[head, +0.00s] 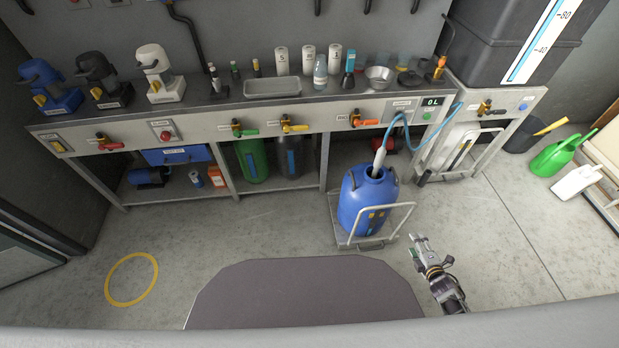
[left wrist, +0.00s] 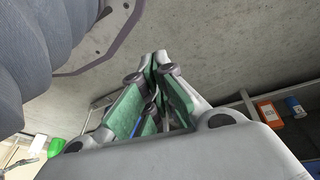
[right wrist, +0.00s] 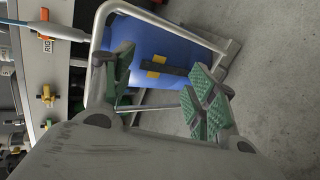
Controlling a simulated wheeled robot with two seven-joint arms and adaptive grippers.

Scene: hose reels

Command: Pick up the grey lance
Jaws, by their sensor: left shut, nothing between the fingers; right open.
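The grey lance (head: 380,157) hangs on a light blue hose (head: 402,124) and stands, slightly tilted, in the mouth of a blue drum (head: 356,205) in the head view. A pale tube that looks like the lance (right wrist: 55,30) shows at the upper left of the right wrist view. My right gripper (head: 418,246) is open and empty, apart from the lance, in front and to the right of the drum. It also shows in the right wrist view (right wrist: 160,88), with the drum behind its fingers. My left gripper (left wrist: 160,72) is shut and empty, and outside the head view.
The drum stands on a trolley with a pale tubular handle (head: 399,219) on the near side. Behind it runs a long bench (head: 215,108) with coloured valves and bottles. A green can (head: 556,157) and a white can (head: 576,182) stand at right. Floor around the yellow ring (head: 109,283) is clear.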

